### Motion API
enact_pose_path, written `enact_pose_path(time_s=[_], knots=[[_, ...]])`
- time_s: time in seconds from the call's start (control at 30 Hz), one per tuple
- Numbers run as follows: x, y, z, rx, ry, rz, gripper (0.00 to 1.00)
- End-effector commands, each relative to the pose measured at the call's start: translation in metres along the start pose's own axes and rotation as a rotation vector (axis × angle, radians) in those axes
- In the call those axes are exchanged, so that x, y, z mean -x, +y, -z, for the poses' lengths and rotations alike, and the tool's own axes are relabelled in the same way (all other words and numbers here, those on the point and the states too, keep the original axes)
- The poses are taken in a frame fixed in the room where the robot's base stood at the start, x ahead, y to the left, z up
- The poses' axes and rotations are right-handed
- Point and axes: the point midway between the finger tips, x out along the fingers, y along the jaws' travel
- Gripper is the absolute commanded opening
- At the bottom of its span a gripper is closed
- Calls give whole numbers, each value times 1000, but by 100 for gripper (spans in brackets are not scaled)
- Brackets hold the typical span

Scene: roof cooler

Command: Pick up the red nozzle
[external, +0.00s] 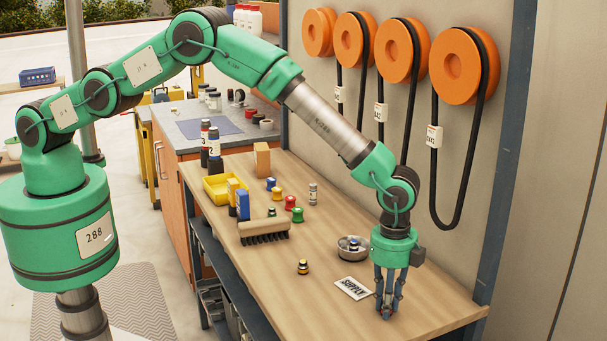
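A small red nozzle (290,202) stands on the wooden table, among other small coloured nozzles near the middle. A green nozzle (297,215) stands just beside it, and a blue one (270,184) and a yellow one (276,195) are to its left. My gripper (386,312) points down at the right front of the table, well away from the red nozzle. Its fingers are close together near the tabletop, but I cannot tell whether they are open or shut. I see nothing held in it.
A brush (263,237), a yellow tray (213,193) and a wooden block (262,160) stand farther left. Orange belt reels (464,66) hang on the wall behind.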

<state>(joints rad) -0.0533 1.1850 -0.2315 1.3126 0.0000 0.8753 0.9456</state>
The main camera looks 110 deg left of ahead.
Motion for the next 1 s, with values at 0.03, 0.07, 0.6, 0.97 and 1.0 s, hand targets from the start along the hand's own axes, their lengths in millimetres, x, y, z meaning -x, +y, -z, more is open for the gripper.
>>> enact_pose_path(time_s=[0.03, 0.07, 0.6, 0.97, 1.0], knots=[[0, 0, 0, 0, 0, 0, 4], [0, 0, 0, 0, 0, 0, 0], [4, 0, 0, 0, 0, 0, 0], [32, -1, 1, 0, 1, 2, 0], [38, -1, 1, 0, 2, 2, 0]])
